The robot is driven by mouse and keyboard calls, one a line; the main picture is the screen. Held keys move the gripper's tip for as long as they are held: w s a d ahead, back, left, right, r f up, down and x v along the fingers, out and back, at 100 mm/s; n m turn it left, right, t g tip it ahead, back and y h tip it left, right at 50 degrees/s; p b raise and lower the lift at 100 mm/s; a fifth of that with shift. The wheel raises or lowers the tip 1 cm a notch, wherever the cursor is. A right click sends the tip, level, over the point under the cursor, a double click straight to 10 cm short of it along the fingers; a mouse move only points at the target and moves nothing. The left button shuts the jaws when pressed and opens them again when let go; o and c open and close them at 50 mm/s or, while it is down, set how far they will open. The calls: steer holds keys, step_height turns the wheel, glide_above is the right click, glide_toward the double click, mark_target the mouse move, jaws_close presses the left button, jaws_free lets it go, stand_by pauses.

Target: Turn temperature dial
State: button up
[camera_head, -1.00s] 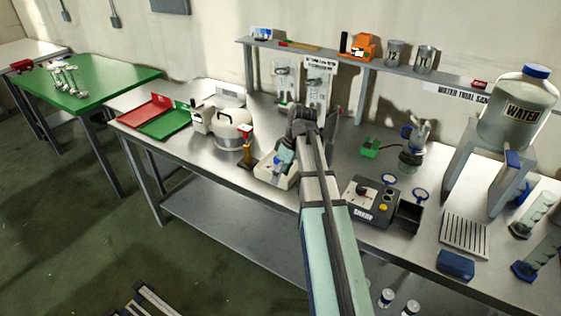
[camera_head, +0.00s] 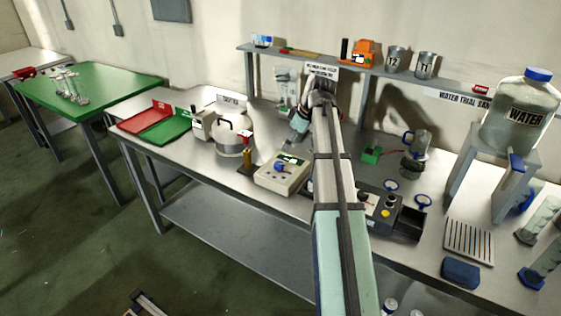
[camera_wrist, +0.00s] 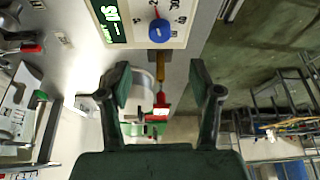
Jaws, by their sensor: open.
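The temperature dial is a blue knob (camera_head: 281,168) on top of a white control box (camera_head: 268,183) on the metal bench. In the wrist view, the blue dial (camera_wrist: 159,31) shows at the top, with number marks around it and a lit green display (camera_wrist: 109,20) beside it. My gripper (camera_wrist: 160,88) is open and empty, with its two fingers spread apart. In the head view, my gripper (camera_head: 300,122) is above the bench behind the box, apart from the dial. My arm partly hides the dark box on the right.
A brass-coloured post with a red top (camera_head: 247,152) and a round pot (camera_head: 234,142) stand left of the white box. The dark control box (camera_head: 386,205) is on the right. Glassware (camera_head: 285,95) and a shelf (camera_head: 385,68) are behind.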

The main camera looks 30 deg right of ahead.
mark_target(280, 164)
steer(key=p+x, duration=0.2)
steer(key=x, duration=0.9)
steer(key=c, duration=1.1)
